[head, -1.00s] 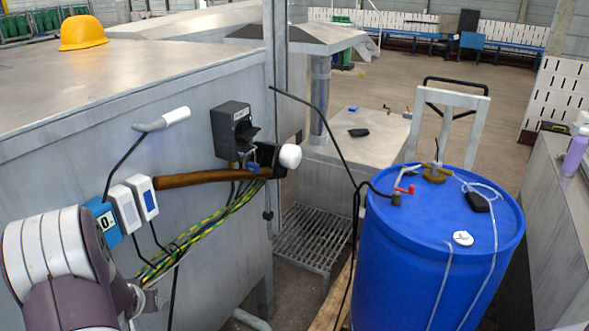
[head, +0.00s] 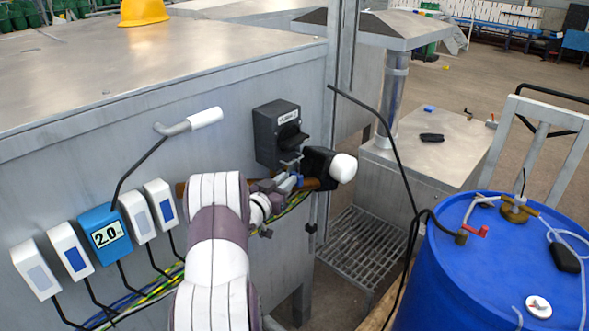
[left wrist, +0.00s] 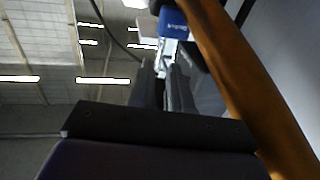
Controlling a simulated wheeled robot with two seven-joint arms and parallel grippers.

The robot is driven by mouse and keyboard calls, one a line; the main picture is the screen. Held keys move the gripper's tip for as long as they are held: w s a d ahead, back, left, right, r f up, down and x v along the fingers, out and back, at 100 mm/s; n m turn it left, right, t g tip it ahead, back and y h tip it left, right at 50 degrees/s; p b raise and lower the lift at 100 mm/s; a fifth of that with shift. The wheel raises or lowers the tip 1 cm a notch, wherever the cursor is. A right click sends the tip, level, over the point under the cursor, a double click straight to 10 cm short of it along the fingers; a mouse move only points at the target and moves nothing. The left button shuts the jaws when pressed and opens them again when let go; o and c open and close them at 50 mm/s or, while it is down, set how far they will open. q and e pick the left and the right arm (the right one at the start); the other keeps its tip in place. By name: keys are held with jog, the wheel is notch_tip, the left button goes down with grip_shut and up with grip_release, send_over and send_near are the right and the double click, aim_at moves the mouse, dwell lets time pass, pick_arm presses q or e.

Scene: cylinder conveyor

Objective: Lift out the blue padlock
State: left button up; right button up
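The blue padlock (head: 298,179) hangs below the black switch box (head: 277,135) on the side of the metal cabinet, partly hidden by my gripper in the head view. In the left wrist view the padlock (left wrist: 173,22) shows as a blue body with a pale label, just beyond the fingertips. My left gripper (head: 285,186) is right in front of the padlock. My right gripper is not in view.
A brown pipe (left wrist: 245,85) runs close beside my left gripper. A black fitting with a white knob (head: 343,168) is just to the right. Striped cables (head: 160,288) and several white boxes are at the left. A blue drum (head: 450,270) stands at the right.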

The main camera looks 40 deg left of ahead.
aim_at(295, 173)
pick_arm(q)
jog(key=w, duration=0.1)
jog(key=w+p, duration=0.1)
jog(key=w, duration=0.3)
jog(key=shift+w+a, duration=0.1)
jog(key=shift+a, duration=0.2)
jog(key=shift+w, duration=0.3)
jog(key=shift+w+f, duration=0.1)
jog(key=shift+c, duration=1.2)
grip_shut()
jog(key=shift+s, duration=0.2)
